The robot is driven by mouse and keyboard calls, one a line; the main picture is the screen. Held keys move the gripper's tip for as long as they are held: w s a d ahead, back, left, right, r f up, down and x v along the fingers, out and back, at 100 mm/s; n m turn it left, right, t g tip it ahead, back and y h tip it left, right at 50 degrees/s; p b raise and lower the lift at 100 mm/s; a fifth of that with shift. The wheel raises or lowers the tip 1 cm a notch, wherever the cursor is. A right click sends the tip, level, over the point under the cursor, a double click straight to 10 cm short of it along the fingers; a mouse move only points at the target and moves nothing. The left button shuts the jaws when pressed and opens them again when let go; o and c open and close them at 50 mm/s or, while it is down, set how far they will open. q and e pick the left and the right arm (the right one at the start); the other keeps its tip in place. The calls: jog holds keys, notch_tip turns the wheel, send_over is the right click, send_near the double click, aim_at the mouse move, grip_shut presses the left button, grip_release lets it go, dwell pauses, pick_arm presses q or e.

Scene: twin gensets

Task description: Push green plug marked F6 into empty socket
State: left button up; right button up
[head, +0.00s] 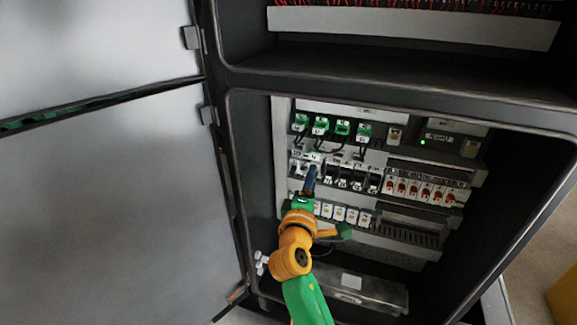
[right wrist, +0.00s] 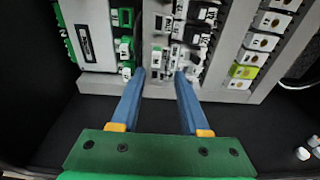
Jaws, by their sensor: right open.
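A row of green plugs (head: 320,126) with dark leads sits along the upper rail of the open cabinet. The third green place (head: 342,128) looks different from its neighbours, but I cannot tell whether it is the empty socket. The F6 marking is too small to read. The green row also shows left of the fingers in the right wrist view (right wrist: 125,46). My right gripper (head: 311,176) is at the left end of the middle rail, below the green row. In the right wrist view its two blue fingers (right wrist: 159,74) are apart with nothing held between them. My left gripper is not in view.
The middle rail carries black breakers (head: 358,176) and orange-marked white modules (head: 423,189). A lower row of white modules (head: 339,213) lies near my right wrist. The cabinet door (head: 110,195) stands open at the left. A clear box (head: 355,290) lies at the cabinet bottom.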

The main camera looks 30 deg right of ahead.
aim_at(315, 158)
jog(key=b+x, duration=0.2)
jog(key=x, duration=0.6)
jog(key=shift+w+r+b, duration=0.15)
jog(key=shift+w+b, duration=0.1)
jog(key=shift+b, duration=0.15)
jog(key=shift+w+d+r, duration=0.1)
jog(key=shift+w+r, duration=0.05)
jog(key=shift+w, duration=0.2)
dwell(0.4)
grip_shut()
dwell(0.3)
